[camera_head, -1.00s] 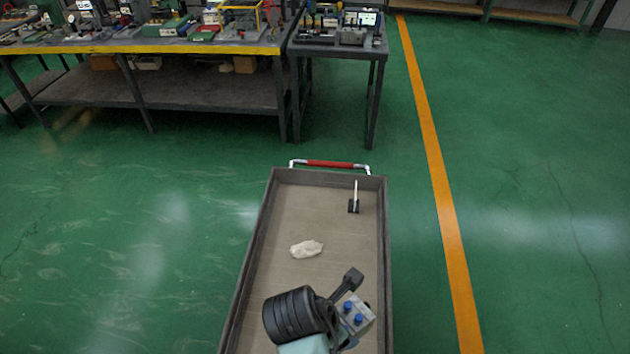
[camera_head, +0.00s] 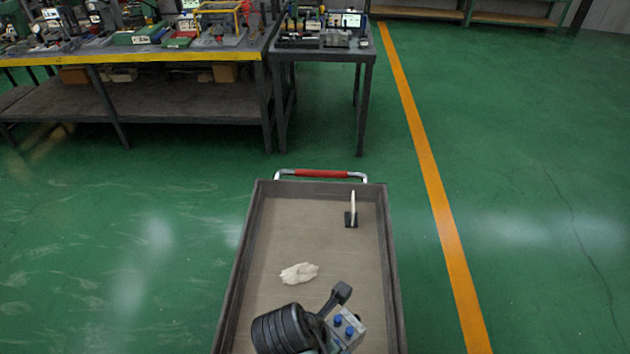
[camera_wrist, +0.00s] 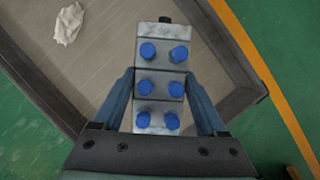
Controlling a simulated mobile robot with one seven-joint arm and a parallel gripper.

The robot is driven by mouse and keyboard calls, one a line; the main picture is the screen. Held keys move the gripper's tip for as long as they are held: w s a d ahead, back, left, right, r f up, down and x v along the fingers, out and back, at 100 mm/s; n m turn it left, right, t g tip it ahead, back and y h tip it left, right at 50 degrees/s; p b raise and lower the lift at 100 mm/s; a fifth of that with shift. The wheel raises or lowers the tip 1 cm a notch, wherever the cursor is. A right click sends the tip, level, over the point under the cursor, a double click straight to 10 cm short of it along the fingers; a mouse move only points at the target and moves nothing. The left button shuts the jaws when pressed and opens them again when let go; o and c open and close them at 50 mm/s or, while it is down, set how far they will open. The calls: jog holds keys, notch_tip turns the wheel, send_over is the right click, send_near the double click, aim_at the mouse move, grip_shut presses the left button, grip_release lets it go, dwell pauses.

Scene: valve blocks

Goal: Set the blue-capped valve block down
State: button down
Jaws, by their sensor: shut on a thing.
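The blue-capped valve block (camera_head: 347,329) is a grey metal block with several blue caps. It is in my gripper over the near part of the cart tray, at the bottom of the head view. The wrist view shows the block (camera_wrist: 160,85) upright in the picture, with blue caps in two columns. My gripper (camera_wrist: 163,88) is shut on it, one finger on each side. My gripper also shows in the head view (camera_head: 338,315), partly behind my dark wrist. Whether the block's underside touches the tray is hidden.
The cart tray (camera_head: 300,225) has raised dark walls and a red-gripped handle (camera_head: 322,173). A pale crumpled rag (camera_head: 299,273) lies mid-tray. A small black, light-handled tool (camera_head: 351,212) is near the far right corner. Bare tray lies between them. Cluttered benches (camera_head: 180,97) stand beyond.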

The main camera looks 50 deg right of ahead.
jog(key=shift+w+d+f+b, duration=0.1)
jog(key=shift+f+b, duration=0.35)
jog(key=shift+f, duration=4.45)
grip_release()
jog(key=shift+f, duration=0.25)
jog(key=v, duration=0.6)
jog(key=p+v, duration=0.1)
jog(key=v, duration=0.5)
jog(key=shift+r, duration=0.15)
